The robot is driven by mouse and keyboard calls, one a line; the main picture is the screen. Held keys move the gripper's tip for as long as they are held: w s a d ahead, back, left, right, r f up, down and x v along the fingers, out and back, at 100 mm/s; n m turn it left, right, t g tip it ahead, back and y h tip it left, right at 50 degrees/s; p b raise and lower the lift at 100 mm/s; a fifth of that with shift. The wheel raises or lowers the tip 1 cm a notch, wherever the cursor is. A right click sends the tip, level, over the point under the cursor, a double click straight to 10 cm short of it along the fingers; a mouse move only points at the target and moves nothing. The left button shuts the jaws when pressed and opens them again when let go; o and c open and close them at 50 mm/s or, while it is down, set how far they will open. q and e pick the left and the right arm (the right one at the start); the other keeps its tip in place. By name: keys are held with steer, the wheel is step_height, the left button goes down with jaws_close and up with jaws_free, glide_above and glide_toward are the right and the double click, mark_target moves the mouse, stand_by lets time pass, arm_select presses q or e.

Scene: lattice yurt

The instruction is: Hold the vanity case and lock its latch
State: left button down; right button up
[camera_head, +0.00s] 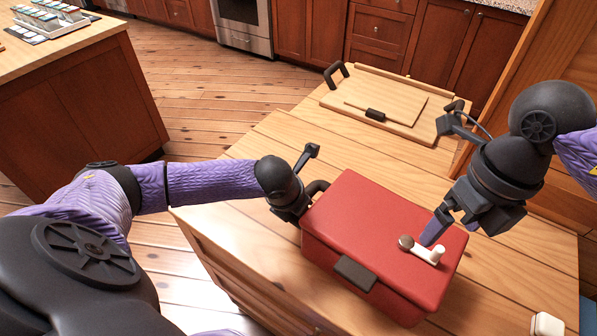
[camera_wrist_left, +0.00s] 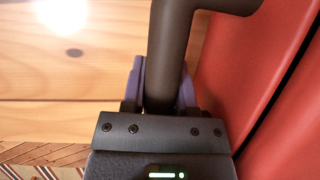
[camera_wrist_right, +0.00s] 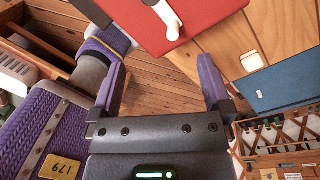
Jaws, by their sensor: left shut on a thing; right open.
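The red vanity case (camera_head: 372,230) stands closed on the wooden table. A white latch lever (camera_head: 426,251) with a brown round knob at one end lies on its lid; the lever also shows at the top of the right wrist view (camera_wrist_right: 165,17). A dark clasp plate (camera_head: 355,273) is on the front side. My left gripper (camera_wrist_left: 164,85) is shut on the case's dark side handle (camera_wrist_left: 172,40). My right gripper (camera_head: 450,222) is open and empty near the lever. In the right wrist view the lever lies beyond the fingertips, apart from them.
A wooden tray (camera_head: 333,102) with dark handles lies on the table behind the case. A small white item (camera_head: 547,325) lies at the front right. A blue panel (camera_wrist_right: 285,85) and a rack of bottles (camera_wrist_right: 280,135) show in the right wrist view.

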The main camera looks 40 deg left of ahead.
mark_target(441, 249)
steer(key=shift+w+d+r+n+t+h, duration=0.15)
steer(key=shift+w+r+n+t+h, duration=0.2)
steer(key=shift+n, duration=0.35)
steer(key=shift+f, duration=0.4)
step_height(441, 249, down, 6)
steer(key=shift+f, duration=0.15)
steer(key=shift+c, duration=0.3)
jaws_close()
steer(key=shift+s, duration=0.1)
